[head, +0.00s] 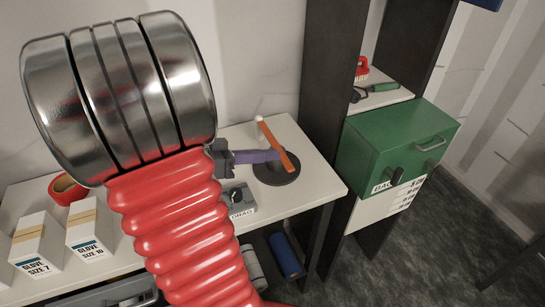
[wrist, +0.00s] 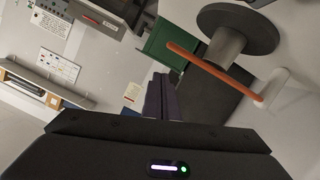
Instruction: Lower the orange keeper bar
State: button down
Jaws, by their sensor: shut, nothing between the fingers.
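The orange keeper bar (head: 276,144) stands tilted above a round dark base (head: 277,176), with a white piece at its upper end. In the wrist view the orange bar (wrist: 212,70) runs slantwise past a grey post on the dark disc (wrist: 238,28), its white end at the right. My gripper (head: 278,156) has purple fingers, shut together and empty, with the tips beside the bar at its middle. In the wrist view my gripper (wrist: 160,82) points up the picture, left of the bar. I cannot tell whether the tips touch the bar.
A grey block with a printed label (head: 238,200) sits on the white bench in front of the base. Glove boxes (head: 88,232) and a red tape roll (head: 66,189) stand at left. A dark shelf post (head: 333,90) and green cabinet (head: 390,145) are at right.

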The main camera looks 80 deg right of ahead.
jog(key=v, duration=0.8)
jog(key=shift+w, duration=0.1)
dwell(0.5)
jog(key=w+a+f+n+t+y, duration=0.1)
jog(key=w+a+f+n+t, duration=0.1)
jog(key=w+a+n+t, duration=0.45)
jog(key=w+a+f+n+t+y, duration=0.1)
jog(key=w+a+f+n+t, duration=0.1)
jog(key=w+a+n+t, duration=0.45)
jog(key=w+a+r+n+t+y, duration=0.2)
jog(key=a+n, duration=0.4)
jog(key=a, duration=0.5)
jog(key=w+a+r+n+t+y, duration=0.3)
jog(key=a+n, duration=0.4)
jog(key=a, duration=0.4)
jog(key=shift+w+a+r+t, duration=0.35)
jog(key=shift+w+t, duration=0.15)
jog(key=shift+t, duration=0.2)
jog(key=shift+d, duration=0.1)
